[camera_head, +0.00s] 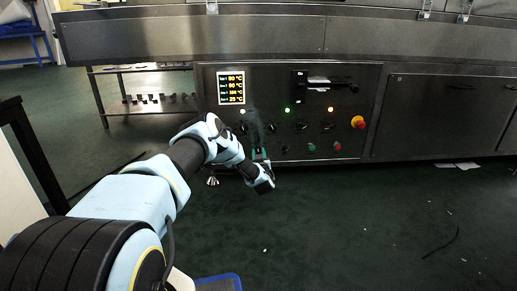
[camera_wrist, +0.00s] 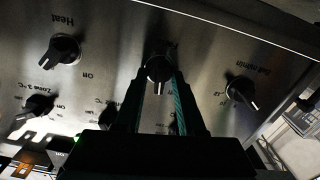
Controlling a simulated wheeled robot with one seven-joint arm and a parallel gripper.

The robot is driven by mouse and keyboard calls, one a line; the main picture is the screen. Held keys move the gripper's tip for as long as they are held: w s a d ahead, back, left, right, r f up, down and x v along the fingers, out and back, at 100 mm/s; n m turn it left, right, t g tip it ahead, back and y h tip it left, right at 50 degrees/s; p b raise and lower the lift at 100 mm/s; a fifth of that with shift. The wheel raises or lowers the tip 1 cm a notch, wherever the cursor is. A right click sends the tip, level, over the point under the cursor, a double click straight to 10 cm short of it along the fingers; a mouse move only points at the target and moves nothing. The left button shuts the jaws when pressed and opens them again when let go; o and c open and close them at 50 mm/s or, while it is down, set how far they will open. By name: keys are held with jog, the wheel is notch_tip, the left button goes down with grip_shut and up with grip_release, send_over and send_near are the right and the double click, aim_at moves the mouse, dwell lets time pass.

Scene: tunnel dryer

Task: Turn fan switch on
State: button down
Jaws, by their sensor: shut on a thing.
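In the wrist view, a dark round knob (camera_wrist: 159,67) sits on the metal control panel (camera_wrist: 205,65), between the two fingers of my gripper (camera_wrist: 160,78). The fingers are closed on its sides. A pale pointer mark on the knob faces down in this view. In the camera_head view my gripper (camera_head: 259,154) reaches the lower left middle of the panel (camera_head: 350,125), and the held knob cannot be made out there.
In the wrist view, a Heat knob (camera_wrist: 64,48) is on the left, another knob (camera_wrist: 241,91) on the right, and a zone knob (camera_wrist: 38,105) lower left. The camera_head view shows a display (camera_head: 231,88) and a red-yellow emergency button (camera_head: 358,122). The floor before the panel is largely clear.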

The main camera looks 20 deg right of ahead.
jog(key=m+p, duration=0.1)
jog(key=m, duration=0.3)
jog(key=shift+d+m, duration=0.1)
jog(key=shift+m, duration=0.3)
jog(key=shift+f+m, duration=0.1)
jog(key=shift+m, duration=2.4)
jog(key=c, duration=0.9)
grip_release()
jog(key=shift+o, duration=0.2)
